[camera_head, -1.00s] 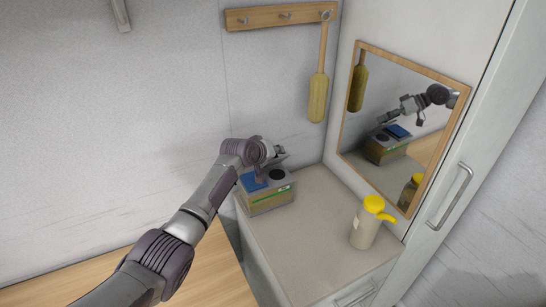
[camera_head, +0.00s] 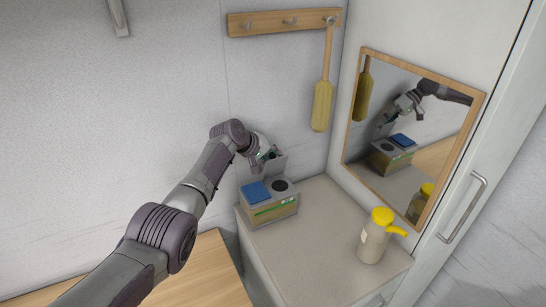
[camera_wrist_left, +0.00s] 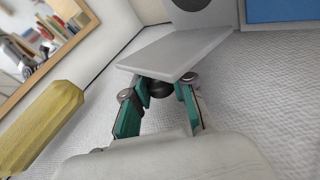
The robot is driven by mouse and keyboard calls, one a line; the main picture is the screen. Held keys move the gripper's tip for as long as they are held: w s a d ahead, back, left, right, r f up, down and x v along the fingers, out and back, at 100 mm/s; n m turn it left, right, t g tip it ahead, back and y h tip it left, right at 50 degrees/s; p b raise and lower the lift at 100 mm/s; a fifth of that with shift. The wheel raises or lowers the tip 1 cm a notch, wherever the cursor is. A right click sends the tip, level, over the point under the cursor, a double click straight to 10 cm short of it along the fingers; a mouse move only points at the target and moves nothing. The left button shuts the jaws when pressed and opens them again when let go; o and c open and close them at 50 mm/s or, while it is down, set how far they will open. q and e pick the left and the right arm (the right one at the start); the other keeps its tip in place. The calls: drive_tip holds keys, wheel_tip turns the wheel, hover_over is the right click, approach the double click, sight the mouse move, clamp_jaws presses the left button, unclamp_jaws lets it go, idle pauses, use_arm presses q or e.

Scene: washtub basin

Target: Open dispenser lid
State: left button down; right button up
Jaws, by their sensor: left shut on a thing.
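The dispenser (camera_head: 270,213) is a grey box with a green and yellow front, standing at the back left of the counter. A blue sponge (camera_head: 255,192) lies on its top left, next to a round dark opening (camera_head: 280,186). Its flat grey lid (camera_head: 276,164) stands raised behind the opening and also shows in the left wrist view (camera_wrist_left: 180,52). My left gripper (camera_head: 266,155) is above the back of the dispenser. In the left wrist view its green-padded fingers (camera_wrist_left: 161,90) are shut on the lid's dark knob (camera_wrist_left: 158,88). My right gripper is out of view.
A bottle with a yellow pump (camera_head: 374,240) stands at the counter's front right. A wood-framed mirror (camera_head: 350,135) hangs on the right wall and reflects my arm. A yellow brush (camera_head: 322,105) hangs from a peg rail (camera_head: 265,22). The middle of the counter (camera_head: 320,225) is clear.

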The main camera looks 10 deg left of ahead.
use_arm(q)
drive_tip(key=c, duration=0.9)
unclamp_jaws()
drive_tip(key=shift+c, duration=0.2)
drive_tip(key=v, duration=1.2)
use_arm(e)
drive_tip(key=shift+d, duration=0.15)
use_arm(q)
drive_tip(key=shift+f, duration=0.15)
